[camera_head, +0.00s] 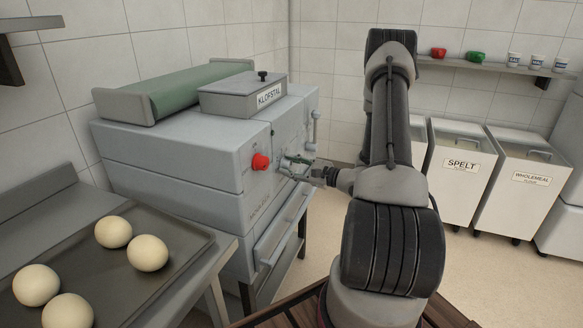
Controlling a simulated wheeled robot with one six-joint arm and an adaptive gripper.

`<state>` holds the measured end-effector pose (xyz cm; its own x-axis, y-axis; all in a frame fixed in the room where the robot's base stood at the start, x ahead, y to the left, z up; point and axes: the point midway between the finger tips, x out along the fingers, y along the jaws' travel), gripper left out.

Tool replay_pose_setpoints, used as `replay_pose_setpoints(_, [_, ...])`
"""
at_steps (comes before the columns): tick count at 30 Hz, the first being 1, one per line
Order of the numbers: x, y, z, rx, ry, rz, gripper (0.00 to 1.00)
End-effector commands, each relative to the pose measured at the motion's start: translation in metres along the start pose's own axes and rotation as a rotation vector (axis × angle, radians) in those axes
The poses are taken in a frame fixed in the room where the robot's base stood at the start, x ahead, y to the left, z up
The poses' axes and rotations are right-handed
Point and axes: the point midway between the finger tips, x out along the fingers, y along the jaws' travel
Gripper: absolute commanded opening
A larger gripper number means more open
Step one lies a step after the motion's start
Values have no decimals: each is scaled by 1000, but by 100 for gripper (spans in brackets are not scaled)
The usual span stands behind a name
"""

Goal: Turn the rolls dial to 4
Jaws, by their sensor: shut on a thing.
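A red dial (261,161) sits at the left of the face. The dial labels and settings are too small to read, so I cannot tell which dial is marked rolls.
A tray (180,255) with several dough balls lies at the lower left. Bins marked SPELT (455,190) and WHOLEMEAL (520,205) stand right. A shelf (490,67) holds cups.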

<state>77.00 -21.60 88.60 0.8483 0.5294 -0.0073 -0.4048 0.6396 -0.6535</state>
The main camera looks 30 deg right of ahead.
Motion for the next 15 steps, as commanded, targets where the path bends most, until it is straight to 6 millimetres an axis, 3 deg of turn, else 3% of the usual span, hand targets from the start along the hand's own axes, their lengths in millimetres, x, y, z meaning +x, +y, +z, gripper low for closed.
replay_pose_setpoints(15, [1, -2, 1, 396, 29, 30, 12])
